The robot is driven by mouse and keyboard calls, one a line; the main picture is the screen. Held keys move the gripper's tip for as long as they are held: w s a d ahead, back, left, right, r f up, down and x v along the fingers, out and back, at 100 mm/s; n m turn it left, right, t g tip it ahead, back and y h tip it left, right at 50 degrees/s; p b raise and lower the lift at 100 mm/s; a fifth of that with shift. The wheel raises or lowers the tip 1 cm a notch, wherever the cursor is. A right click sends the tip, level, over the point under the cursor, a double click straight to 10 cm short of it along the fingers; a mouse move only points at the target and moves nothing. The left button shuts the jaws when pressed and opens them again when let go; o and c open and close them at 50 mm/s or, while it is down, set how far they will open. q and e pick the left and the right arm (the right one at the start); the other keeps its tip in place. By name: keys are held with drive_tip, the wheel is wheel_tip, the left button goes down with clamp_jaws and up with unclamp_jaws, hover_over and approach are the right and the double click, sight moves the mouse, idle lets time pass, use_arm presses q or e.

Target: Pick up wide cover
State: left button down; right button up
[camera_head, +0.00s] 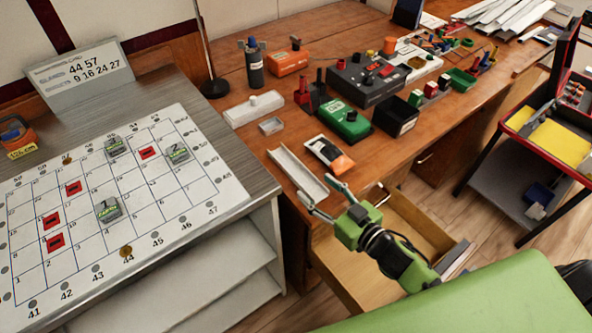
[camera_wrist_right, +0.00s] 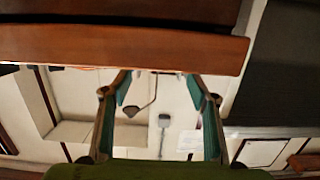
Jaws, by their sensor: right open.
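A long pale channel-shaped piece (camera_head: 298,173) lies on the wooden desk near its front edge in the head view; it may be the wide cover, but I cannot tell for sure. A white block-like piece (camera_head: 254,108) and a small grey tray-like piece (camera_head: 271,126) lie behind it. My right gripper (camera_head: 319,192) is open and empty, at the desk's front edge by the near end of the channel piece. In the right wrist view its spread fingers (camera_wrist_right: 157,88) have nothing between them, and no cover shows there. My left gripper is out of view.
An open drawer (camera_head: 365,262) sticks out below my right gripper. An orange-and-black pack (camera_head: 329,154), a green box (camera_head: 345,119) and a black bin (camera_head: 396,115) crowd the desk nearby. A grid board (camera_head: 130,165) with red and grey pieces lies left. A wooden edge (camera_wrist_right: 120,48) crosses the wrist view.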

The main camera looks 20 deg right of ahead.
sight(300, 177)
drive_tip(key=x, duration=0.2)
drive_tip(key=shift+w+a+f, duration=0.1)
drive_tip(key=shift+w+a, duration=0.05)
drive_tip(key=shift+w, duration=0.15)
drive_tip(key=shift+w+a, duration=0.2)
drive_tip(key=shift+w, duration=0.45)
drive_tip(key=x, duration=0.4)
drive_tip(key=shift+w+f, duration=0.2)
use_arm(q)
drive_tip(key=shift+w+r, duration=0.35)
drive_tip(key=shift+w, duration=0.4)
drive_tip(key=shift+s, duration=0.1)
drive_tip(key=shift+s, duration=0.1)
use_arm(e)
drive_tip(key=c, duration=1.2)
